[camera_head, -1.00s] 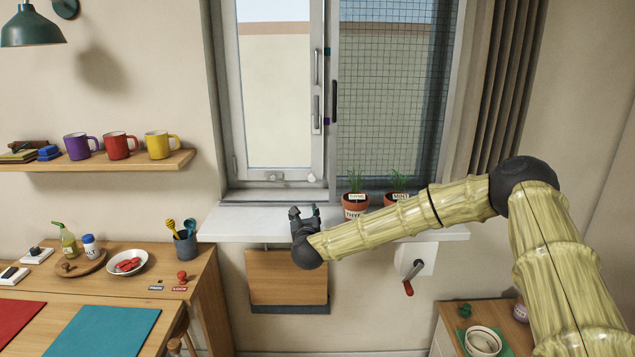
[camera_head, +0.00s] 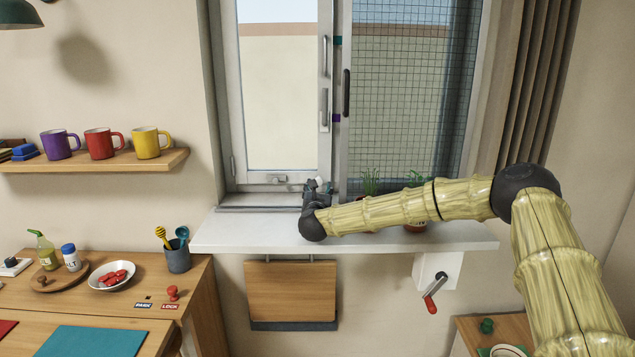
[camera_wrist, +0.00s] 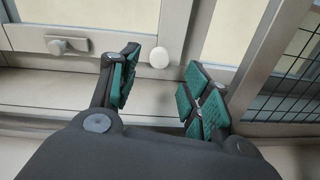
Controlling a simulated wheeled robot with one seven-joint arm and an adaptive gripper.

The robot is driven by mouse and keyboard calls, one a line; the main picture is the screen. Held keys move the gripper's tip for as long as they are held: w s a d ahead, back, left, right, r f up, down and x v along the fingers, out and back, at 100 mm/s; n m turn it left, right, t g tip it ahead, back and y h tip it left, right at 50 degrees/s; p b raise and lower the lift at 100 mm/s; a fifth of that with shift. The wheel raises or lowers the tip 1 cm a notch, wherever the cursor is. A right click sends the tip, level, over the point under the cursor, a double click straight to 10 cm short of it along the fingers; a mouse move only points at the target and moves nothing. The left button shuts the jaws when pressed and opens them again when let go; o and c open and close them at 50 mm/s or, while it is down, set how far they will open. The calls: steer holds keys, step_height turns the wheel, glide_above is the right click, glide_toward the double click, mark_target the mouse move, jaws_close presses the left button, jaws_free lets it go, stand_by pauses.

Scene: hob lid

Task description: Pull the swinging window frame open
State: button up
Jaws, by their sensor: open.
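The pale swinging window frame (camera_head: 276,177) holds the left pane and looks closed or nearly closed; I cannot tell which. Two upright grips (camera_head: 324,106) sit on its right stile. Its bottom rail has a small catch (camera_wrist: 67,45) and a round white knob (camera_wrist: 159,57) near the right corner. My gripper (camera_head: 317,187) is above the sill at that lower right corner. In the wrist view, its green-padded fingers (camera_wrist: 163,66) are open, with the knob between and just beyond the tips. Contact with the knob does not show.
A white sill (camera_head: 255,230) runs below the window. Potted herbs (camera_head: 415,222) stand on it, partly hidden behind my arm. A mesh screen (camera_head: 400,110) fills the right half. A red-handled crank (camera_head: 432,296) and a folded wooden board (camera_head: 292,290) are below. A mug shelf (camera_head: 100,160) is left.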

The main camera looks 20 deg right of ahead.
mark_target(319, 183)
steer(key=p+x, duration=0.1)
steer(key=x, duration=0.6)
steer(key=shift+w+d, duration=0.1)
steer(key=shift+w, duration=0.2)
steer(key=shift+f, duration=0.1)
jaws_close()
